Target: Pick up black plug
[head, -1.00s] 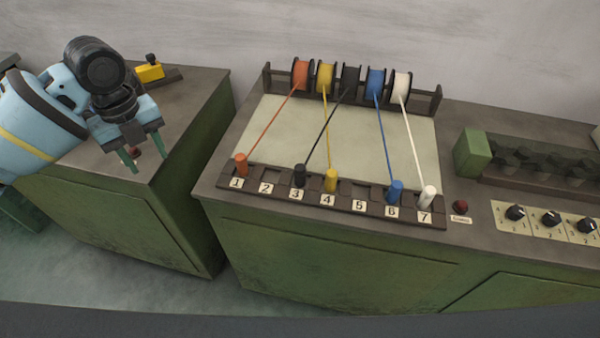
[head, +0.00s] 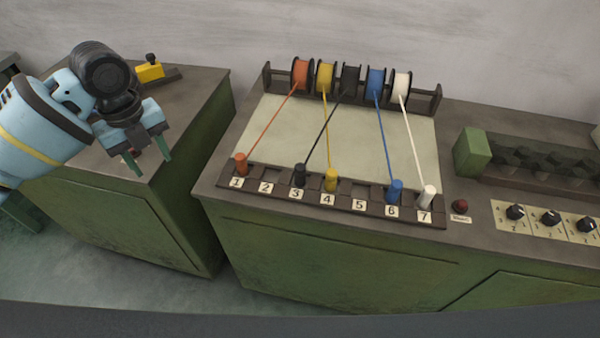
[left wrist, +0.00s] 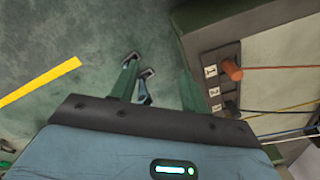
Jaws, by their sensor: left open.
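The black plug (head: 299,175) stands upright in slot 3 of the numbered strip (head: 343,205). A black cord runs from it up to the black spool (head: 350,79). My left gripper (head: 152,167) is open and empty, over the front of the left cabinet, well to the left of the plug. In the left wrist view the gripper (left wrist: 160,90) points down over the floor. My right gripper is not in view.
The orange plug (head: 241,164) is in slot 1, the yellow plug (head: 331,180) in slot 4, the blue plug (head: 395,191) in slot 6 and the white plug (head: 428,196) in slot 7. A red button (head: 460,207) is right of the strip. A gap separates the two cabinets.

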